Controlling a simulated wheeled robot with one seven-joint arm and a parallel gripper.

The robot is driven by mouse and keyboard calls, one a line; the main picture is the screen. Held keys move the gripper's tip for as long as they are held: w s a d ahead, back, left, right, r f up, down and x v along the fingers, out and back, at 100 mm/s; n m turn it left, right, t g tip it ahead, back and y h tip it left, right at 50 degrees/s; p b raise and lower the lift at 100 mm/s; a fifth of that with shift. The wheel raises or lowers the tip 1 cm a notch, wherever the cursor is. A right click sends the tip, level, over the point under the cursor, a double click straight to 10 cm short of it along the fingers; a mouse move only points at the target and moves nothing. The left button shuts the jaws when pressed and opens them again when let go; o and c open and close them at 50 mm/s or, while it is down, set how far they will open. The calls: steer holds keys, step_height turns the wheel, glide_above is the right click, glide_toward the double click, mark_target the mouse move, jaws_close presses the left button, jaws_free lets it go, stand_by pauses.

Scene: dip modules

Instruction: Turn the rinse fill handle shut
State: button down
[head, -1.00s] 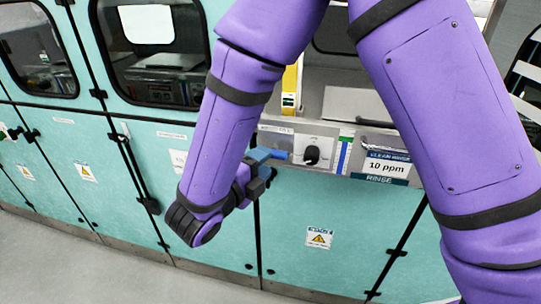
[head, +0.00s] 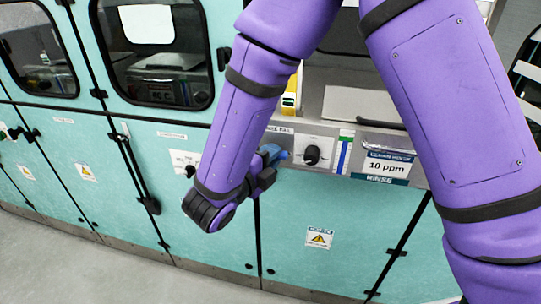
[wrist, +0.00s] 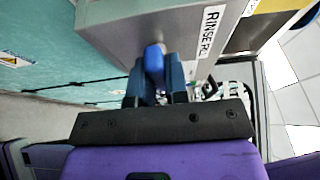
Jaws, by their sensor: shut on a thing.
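The blue rinse fill handle (wrist: 154,62) sits between the two fingers of my gripper (wrist: 155,88) in the wrist view. My gripper is shut on it. In the head view the tip of the handle (head: 283,155) shows just right of my gripper (head: 266,162), in front of the steel panel. My own arm and fingers hide the rest of the handle and its mount. A label starting "RINSE" (wrist: 211,32) is on the panel face beside the handle.
A black knob (head: 312,155) on a white plate is right of the handle. A "10 ppm" rinse sign (head: 387,168) hangs further right. Teal cabinet doors (head: 330,265) lie below the panel. Grey floor (head: 60,265) is clear at the lower left.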

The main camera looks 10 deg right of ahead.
steer(key=m+g+y, duration=0.1)
steer(key=m, duration=0.2)
steer(key=shift+r+m, duration=0.1)
steer(key=shift+m, duration=0.3)
steer(key=m+y, duration=0.2)
steer(key=m, duration=0.1)
steer(key=m+y, duration=0.2)
steer(key=m, duration=0.1)
steer(key=shift+d+m, duration=0.1)
steer(key=shift+m, duration=0.2)
steer(key=shift+s+m+y, duration=0.1)
steer(key=shift+m+y, duration=1.1)
steer(key=shift+m, duration=0.3)
steer(key=c, duration=1.1)
jaws_free()
